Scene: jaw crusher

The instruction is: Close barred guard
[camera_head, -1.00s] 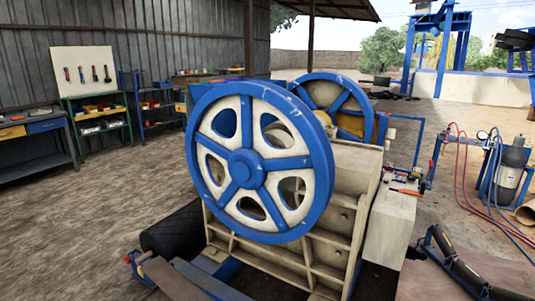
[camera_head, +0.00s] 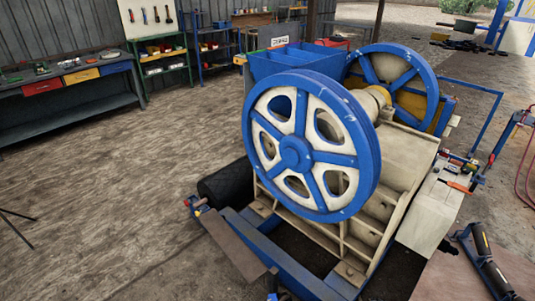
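The jaw crusher stands right of centre, with a large blue-and-white spoked flywheel (camera_head: 312,146) on its near side. A second blue-rimmed wheel (camera_head: 402,84) is on its far side, with yellow behind its spokes. A blue hopper (camera_head: 297,62) sits on top, behind the near wheel. I cannot pick out a barred guard with certainty. A thin blue rail frame (camera_head: 473,87) stands at the crusher's right rear, and I cannot tell whether it belongs to a guard.
A workbench (camera_head: 66,79) with drawers and a green shelf (camera_head: 162,66) line the back left. A pale block (camera_head: 432,213) with small tools stands right of the crusher. A black roller (camera_head: 228,186) lies at its left foot. The dirt floor (camera_head: 100,190) at left is mostly open.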

